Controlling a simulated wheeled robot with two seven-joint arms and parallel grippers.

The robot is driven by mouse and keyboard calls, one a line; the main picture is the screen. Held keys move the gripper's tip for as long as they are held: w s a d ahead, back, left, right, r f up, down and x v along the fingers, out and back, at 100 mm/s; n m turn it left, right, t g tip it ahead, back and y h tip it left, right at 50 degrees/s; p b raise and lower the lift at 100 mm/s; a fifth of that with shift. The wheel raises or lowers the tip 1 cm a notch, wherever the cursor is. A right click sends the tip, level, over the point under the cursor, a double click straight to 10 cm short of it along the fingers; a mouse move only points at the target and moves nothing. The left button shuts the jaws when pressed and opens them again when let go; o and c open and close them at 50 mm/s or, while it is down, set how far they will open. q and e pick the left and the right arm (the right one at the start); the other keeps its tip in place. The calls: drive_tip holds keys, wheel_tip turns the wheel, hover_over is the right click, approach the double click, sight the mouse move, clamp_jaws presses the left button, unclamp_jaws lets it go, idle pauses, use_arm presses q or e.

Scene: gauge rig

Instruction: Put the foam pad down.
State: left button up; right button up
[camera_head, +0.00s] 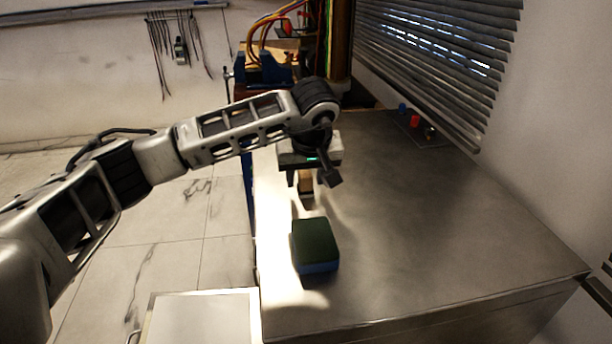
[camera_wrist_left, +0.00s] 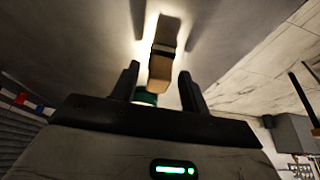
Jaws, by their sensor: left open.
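A thick block with a dark green top and blue lower part (camera_head: 315,243), which looks like the foam pad, lies on the metal table. My left gripper (camera_head: 310,180) is beyond it and apart from it, pointing down. The gripper is open. A tan block with a dark band (camera_head: 305,183) shows between its fingers in the head view. In the left wrist view the tan block (camera_wrist_left: 160,73) lies between the spread fingers (camera_wrist_left: 157,84), with gaps on both sides. A green thing (camera_wrist_left: 146,97) is mostly hidden behind the gripper body. My right gripper does not show.
The metal table (camera_head: 430,220) is wide and clear to the right. Small red and blue knobs (camera_head: 415,120) sit at its far edge by the blinds (camera_head: 440,60). A blue vise-like fixture (camera_head: 265,72) with cables stands behind. A pale flat-topped box (camera_head: 200,318) is at the lower left.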

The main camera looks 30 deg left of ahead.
sight(303, 172)
use_arm(q)
drive_tip(key=v, duration=1.1)
drive_tip(key=shift+s+r, duration=0.15)
drive_tip(key=shift+r, duration=0.25)
drive_tip(key=shift+d, duration=0.1)
drive_tip(key=x, duration=1.2)
drive_tip(key=shift+f, duration=0.35)
wheel_tip(303, 172, up, 3)
drive_tip(key=shift+f, duration=0.1)
drive_tip(key=shift+s+r, duration=0.15)
drive_tip(key=shift+r, duration=0.55)
